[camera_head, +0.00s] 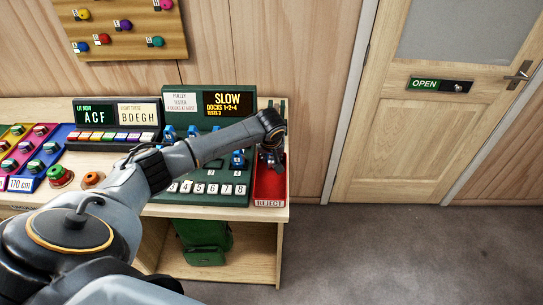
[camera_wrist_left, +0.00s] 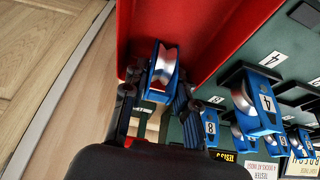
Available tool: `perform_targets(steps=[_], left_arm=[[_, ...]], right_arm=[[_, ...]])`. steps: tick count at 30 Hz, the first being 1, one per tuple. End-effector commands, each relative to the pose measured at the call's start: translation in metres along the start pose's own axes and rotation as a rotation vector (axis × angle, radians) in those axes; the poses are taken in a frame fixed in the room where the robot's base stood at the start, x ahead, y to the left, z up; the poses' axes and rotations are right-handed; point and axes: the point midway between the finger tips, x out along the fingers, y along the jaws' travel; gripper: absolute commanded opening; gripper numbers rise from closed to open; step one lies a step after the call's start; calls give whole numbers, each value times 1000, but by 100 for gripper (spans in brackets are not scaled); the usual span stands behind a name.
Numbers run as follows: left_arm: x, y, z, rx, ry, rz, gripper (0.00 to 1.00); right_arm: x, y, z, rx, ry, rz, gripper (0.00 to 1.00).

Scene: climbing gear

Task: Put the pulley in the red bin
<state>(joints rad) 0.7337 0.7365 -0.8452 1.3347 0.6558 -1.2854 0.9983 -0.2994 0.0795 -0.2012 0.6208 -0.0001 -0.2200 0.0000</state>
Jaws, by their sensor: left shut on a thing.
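The pulley (camera_wrist_left: 163,66), blue with a silver grooved wheel, is between the fingers of my left gripper (camera_wrist_left: 152,98) in the left wrist view. The gripper is shut on it. In the head view my left gripper (camera_head: 271,156) is over the red bin (camera_head: 268,188), which has a REJECT label on its front. In the left wrist view the bin's red floor and wall (camera_wrist_left: 215,22) lie behind the pulley. I cannot tell whether the pulley touches the bin. My right gripper is not in view.
A green pulley tester (camera_head: 222,101) reading SLOW stands left of the bin, with several blue pulleys in numbered docks. One pulley (camera_wrist_left: 262,103) marked 4 shows in the wrist view. A light panel (camera_head: 117,116) and colored boards are further left. The door (camera_head: 430,140) is at right.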

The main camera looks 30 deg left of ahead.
Motion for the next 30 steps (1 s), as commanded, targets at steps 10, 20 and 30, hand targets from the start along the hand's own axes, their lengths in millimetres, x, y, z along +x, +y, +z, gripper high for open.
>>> perform_targets(steps=[10,20,30], left_arm=[[1,0,1,0,-1,0,51],[-21,0,-1,0,2,2,51],[-91,0,0,1,2,2,51]], right_arm=[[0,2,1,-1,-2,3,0],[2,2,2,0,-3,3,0],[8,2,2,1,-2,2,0]])
